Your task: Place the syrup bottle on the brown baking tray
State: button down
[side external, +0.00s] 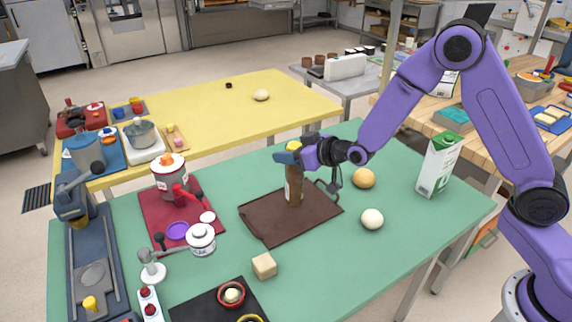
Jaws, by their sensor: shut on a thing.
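The fingers hide part of the bottle's neck.
A round tan bun (364,178) and a pale ball (372,219) lie right of the tray. A milk carton (437,165) stands farther right. A beige cube (264,266) sits in front. A red mat (150,208) with a pot is at left. Green table (330,270) is clear at front right.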

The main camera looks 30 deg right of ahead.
jog(key=shift+w+a+f, duration=0.1)
jog(key=shift+w+f, duration=0.2)
jog(key=shift+w, duration=0.05)
jog(key=shift+w+f, duration=0.2)
jog(key=shift+f, duration=1.7)
jog(key=c, duration=0.6)
grip_release()
jog(key=shift+f, duration=0.1)
jog(key=v, duration=1.2)
jog(key=shift+s, duration=0.1)
